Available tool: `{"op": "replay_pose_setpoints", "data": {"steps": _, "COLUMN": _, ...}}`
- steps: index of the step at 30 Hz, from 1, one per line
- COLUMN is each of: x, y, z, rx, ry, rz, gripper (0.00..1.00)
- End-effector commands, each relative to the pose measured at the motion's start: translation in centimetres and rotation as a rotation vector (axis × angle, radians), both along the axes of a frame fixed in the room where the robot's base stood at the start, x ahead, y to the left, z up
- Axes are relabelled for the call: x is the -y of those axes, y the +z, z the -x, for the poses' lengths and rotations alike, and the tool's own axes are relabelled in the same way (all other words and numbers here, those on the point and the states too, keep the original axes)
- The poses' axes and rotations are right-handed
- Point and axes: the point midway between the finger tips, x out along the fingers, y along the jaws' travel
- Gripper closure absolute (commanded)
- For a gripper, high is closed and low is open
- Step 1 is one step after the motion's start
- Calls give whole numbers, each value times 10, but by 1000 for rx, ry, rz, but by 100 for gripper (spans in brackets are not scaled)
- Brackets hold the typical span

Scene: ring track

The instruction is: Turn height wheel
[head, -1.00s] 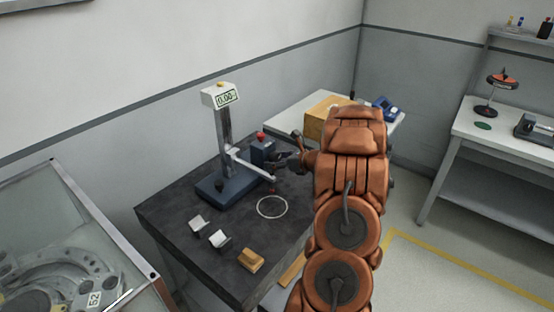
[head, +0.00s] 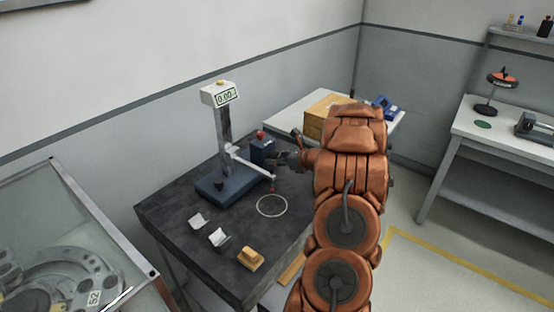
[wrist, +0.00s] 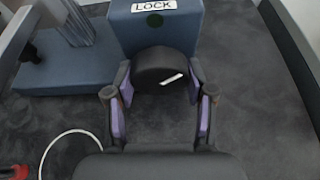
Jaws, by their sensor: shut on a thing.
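The height wheel (wrist: 161,68) is a black round knob with a white mark, on the front of a blue box (wrist: 153,27) labelled LOCK. In the wrist view my gripper (wrist: 160,84) is shut on the wheel, with a purple-padded finger on each side. The white mark slants up to the right. In the head view my gripper (head: 284,160) reaches the blue box (head: 263,150) from the right, and the wheel is hidden there. The height gauge (head: 222,130) stands on a blue base, with a display reading about 0.00 and a white arm ending in a red tip.
A white ring (head: 272,205) lies on the dark table (head: 178,215) below the red tip. Two small metal blocks and a tan block (head: 251,259) lie near the front edge. A glass-topped case (head: 70,245) stands at the left. A white bench (head: 500,135) stands at the right.

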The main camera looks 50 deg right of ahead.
Motion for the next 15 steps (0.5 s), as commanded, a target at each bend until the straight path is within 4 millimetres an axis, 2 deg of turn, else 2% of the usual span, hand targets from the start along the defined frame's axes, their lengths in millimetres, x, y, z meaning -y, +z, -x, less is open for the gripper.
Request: {"op": "replay_pose_setpoints", "data": {"steps": 15, "x": 0, "y": -3, "z": -1, "rx": 12, "ry": -1, "rz": 91, "gripper": 81}}
